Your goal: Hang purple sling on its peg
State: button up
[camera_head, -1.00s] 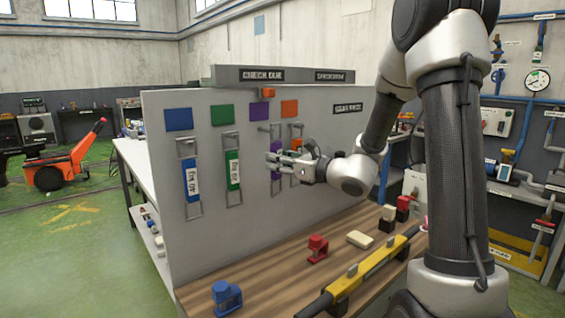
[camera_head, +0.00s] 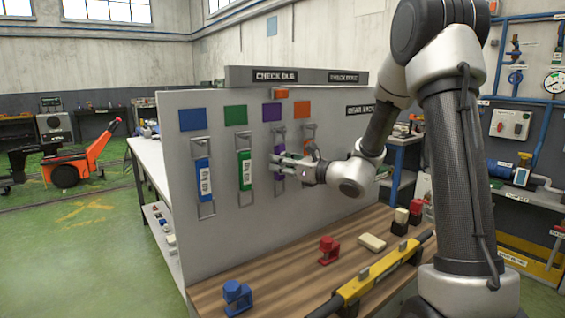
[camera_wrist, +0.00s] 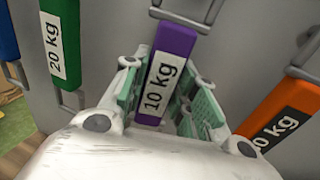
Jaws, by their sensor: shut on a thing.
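The purple sling (camera_wrist: 168,72) carries a white "10 kg" label and has a metal ring at its top end. My gripper (camera_head: 276,164) is shut on it, with a green-padded finger on each side in the wrist view. In the head view the purple sling (camera_head: 280,150) is partly hidden by my gripper. It is upright in front of the grey board, below the purple square (camera_head: 272,112). Metal hardware shows under that square; I cannot tell whether the ring is around the peg or only in front of it.
The blue sling (camera_head: 204,180) and green sling (camera_head: 244,170) hang left of my gripper. An orange sling (camera_wrist: 275,115) is close on the right. Below, a wooden bench (camera_head: 285,262) holds a yellow bar (camera_head: 380,278), red and blue clamps, and small blocks.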

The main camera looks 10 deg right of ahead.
dwell(0.4)
jog(key=o, duration=1.1)
